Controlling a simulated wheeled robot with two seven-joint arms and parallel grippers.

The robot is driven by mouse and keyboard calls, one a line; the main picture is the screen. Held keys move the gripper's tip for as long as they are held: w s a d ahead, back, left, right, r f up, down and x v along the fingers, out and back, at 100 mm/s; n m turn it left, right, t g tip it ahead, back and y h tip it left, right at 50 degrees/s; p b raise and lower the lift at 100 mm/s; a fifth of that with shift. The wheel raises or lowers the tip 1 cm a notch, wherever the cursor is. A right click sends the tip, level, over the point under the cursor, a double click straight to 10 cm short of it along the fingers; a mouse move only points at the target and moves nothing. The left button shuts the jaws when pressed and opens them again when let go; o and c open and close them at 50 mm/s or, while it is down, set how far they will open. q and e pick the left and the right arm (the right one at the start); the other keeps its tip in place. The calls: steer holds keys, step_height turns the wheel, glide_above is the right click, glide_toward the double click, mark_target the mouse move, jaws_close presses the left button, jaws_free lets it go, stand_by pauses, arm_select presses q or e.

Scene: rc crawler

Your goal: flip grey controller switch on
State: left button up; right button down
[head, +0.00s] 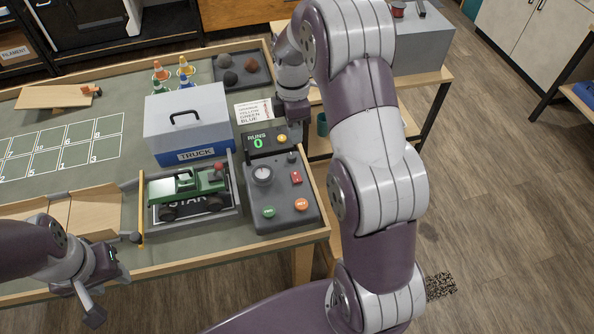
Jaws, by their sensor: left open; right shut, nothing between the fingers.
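The grey controller (281,215) lies at the table's right end. It has a dial (262,175), a red rocker-like switch (296,177), a small dark knob or lever (292,158), a green button (268,211) and an orange button (301,204). I cannot tell the switch's position. My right gripper (296,121) is shut and empty, pointing down near the back right of the controller, by the "RUNS 0" display (258,143). My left gripper (80,298) is open and empty at the lower left, near the table's front edge, away from the controller.
A green toy truck (188,186) sits in the start bay left of the controller. A grey "TRUCK" box (187,125) stands behind it. A tray with dark rocks (241,68), cones (183,68) and a wooden ramp (52,97) are further back. My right arm covers the table's right side.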

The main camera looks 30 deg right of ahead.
mark_target(298, 181)
steer(key=f, duration=0.4)
steer(key=s+f+b, duration=0.1)
steer(key=f, duration=0.9)
steer(key=shift+s+a+b, duration=0.2)
steer(key=shift+s+b, duration=0.05)
steer(key=shift+b, duration=0.1)
steer(key=shift+s+f, duration=0.15)
steer(key=shift+f, duration=0.05)
